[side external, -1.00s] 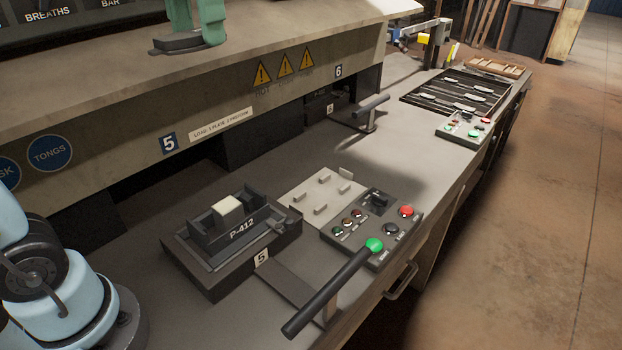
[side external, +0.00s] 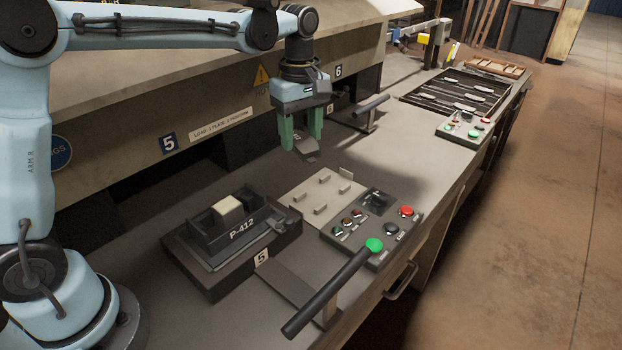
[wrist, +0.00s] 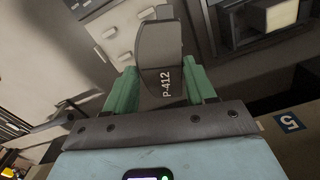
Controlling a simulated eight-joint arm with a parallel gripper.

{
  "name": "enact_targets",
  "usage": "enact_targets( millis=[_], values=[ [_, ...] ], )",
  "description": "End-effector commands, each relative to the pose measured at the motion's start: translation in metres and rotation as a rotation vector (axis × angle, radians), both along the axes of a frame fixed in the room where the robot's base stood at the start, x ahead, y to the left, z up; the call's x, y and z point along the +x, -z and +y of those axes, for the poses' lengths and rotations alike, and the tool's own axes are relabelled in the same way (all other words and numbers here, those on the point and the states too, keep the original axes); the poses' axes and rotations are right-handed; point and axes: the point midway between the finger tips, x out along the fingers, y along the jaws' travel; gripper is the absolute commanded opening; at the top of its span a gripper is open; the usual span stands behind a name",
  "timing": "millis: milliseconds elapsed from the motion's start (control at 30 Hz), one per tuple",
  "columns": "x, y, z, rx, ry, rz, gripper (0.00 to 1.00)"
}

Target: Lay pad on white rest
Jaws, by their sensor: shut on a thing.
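My gripper (side external: 302,130) has green fingers and is shut on a dark grey curved pad (side external: 308,157). In the wrist view the pad (wrist: 160,52) sits between the fingers and bears white "P-412" lettering. The white rest (side external: 306,209) is a flat pale plate with several small raised blocks, lying on the bench. My gripper holds the pad in the air above and behind the rest, apart from it. In the wrist view part of the rest (wrist: 112,22) shows left of the pad; the pad and a finger hide some of it.
A dark fixture marked P-412 (side external: 242,236) with a pale block (side external: 228,210) stands left of the rest. A control box (side external: 372,229) with coloured buttons is at its right. A black lever handle (side external: 328,290) rises in front; another handle (side external: 371,106) stands behind.

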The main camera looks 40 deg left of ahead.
Motion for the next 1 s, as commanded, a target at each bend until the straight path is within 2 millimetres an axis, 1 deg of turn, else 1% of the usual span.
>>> enact_targets(
  millis=[33,100,233,300,433,567,1000],
  values=[
    [0.004,0.016,-0.002,0.0,-0.063,0.0,0.13],
    [0.006,0.033,-0.003,0.0,-0.144,0.0,0.13],
    [0.008,0.055,-0.005,0.0,-0.253,0.0,0.13],
    [0.008,0.062,-0.006,0.0,-0.288,0.0,0.13],
    [0.008,0.069,-0.006,0.0,-0.316,0.0,0.13],
    [0.009,0.078,-0.006,0.0,-0.319,0.0,0.13],
    [0.008,0.119,-0.006,0.001,-0.316,-0.001,0.13]
  ],
)
